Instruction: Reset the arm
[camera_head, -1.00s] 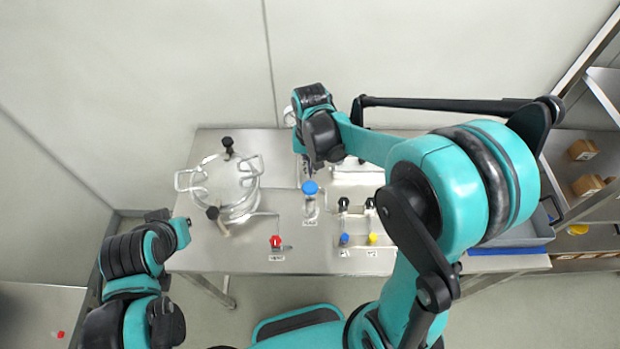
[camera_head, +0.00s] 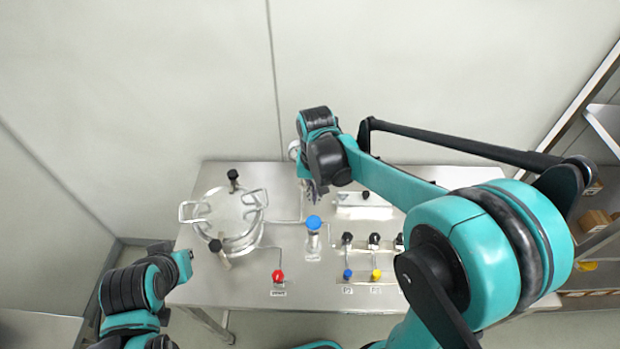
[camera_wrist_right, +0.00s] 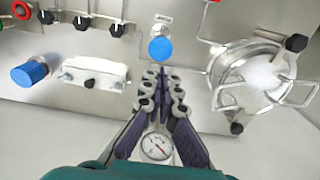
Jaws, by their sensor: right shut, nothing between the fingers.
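My right gripper (camera_head: 314,192) is above the steel table, just behind the blue-capped valve (camera_head: 314,223). In the right wrist view its two dark fingers (camera_wrist_right: 160,82) are close together with nothing held, and the blue cap (camera_wrist_right: 160,48) lies just beyond the fingertips, apart from them as far as I can tell. My left arm (camera_head: 140,290) is folded at the lower left, off the table. Its fingers cannot be made out.
A round steel vessel (camera_head: 229,217) with black knobs stands at the table's left. A red valve (camera_head: 278,275), a blue knob (camera_head: 347,273) and a yellow knob (camera_head: 376,274) line the front. A gauge (camera_wrist_right: 156,147) shows below the fingers. Shelves (camera_head: 597,205) stand at right.

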